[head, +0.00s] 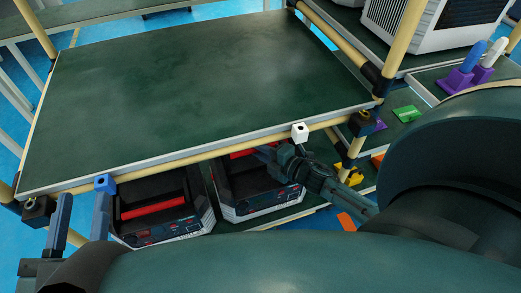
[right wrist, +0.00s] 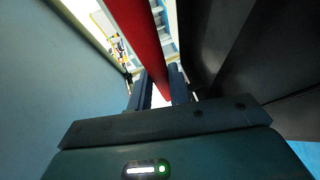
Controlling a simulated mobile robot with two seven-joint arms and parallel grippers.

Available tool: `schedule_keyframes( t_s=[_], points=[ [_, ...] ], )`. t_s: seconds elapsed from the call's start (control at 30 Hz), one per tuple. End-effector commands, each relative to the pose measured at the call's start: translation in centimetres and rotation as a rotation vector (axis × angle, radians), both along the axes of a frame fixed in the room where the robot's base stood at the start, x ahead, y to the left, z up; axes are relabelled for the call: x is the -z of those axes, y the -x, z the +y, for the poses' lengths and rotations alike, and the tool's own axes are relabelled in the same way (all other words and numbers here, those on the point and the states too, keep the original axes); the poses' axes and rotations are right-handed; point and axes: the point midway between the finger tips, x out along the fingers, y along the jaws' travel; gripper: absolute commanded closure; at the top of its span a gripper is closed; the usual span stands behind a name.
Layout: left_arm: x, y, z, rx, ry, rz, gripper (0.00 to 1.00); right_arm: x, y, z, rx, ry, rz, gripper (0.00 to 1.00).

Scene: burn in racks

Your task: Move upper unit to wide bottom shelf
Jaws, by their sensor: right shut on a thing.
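Two dark units with red handles show below the green upper shelf (head: 200,80). The left unit (head: 160,228) has a red handle (head: 153,210). The right unit (head: 260,207) is partly hidden by the shelf edge and my right arm. My right gripper (head: 268,155) is at the right unit, shut on its red handle, which runs between the fingers in the right wrist view (right wrist: 160,88). My left gripper (head: 80,222) is at the lower left, fingers apart and empty, beside the left unit, near the shelf's front edge. The lower shelf surface is mostly hidden.
The upper shelf is bare. A blue block (head: 105,183) and a white block (head: 299,132) sit on its front rail. A second rack at the right holds a white unit (head: 425,25), purple holders (head: 468,78) and a green piece (head: 407,113).

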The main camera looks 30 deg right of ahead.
Motion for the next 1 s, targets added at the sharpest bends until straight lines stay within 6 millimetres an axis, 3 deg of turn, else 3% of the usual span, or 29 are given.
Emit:
schedule_keyframes(
  t_s=[0.03,0.3,0.33,0.57,0.83,1.0],
  points=[
    [-0.3,0.0,-0.1,0.005,0.000,-0.007,0.64,-1.0,-0.5,0.0,-0.004,-0.006,-0.022,1.00],
    [-0.5,0.2,-0.2,0.013,-0.003,-0.012,0.64,-0.9,-0.5,0.0,-0.004,-0.006,-0.021,1.00],
    [-0.5,0.2,-0.2,0.013,-0.003,-0.014,0.64,0.0,0.0,0.0,0.000,-0.001,0.000,0.78],
    [-0.2,0.2,-0.2,0.012,-0.004,-0.011,0.64,0.0,0.0,0.0,0.000,-0.001,0.000,0.60],
    [0.0,0.1,-0.1,0.009,-0.006,-0.003,0.64,-0.2,0.0,0.0,0.000,-0.001,0.000,0.59],
    [-0.5,0.1,0.0,0.002,-0.007,0.006,0.64,-0.5,1.8,-0.6,0.001,-0.002,0.004,0.59]
  ],
)
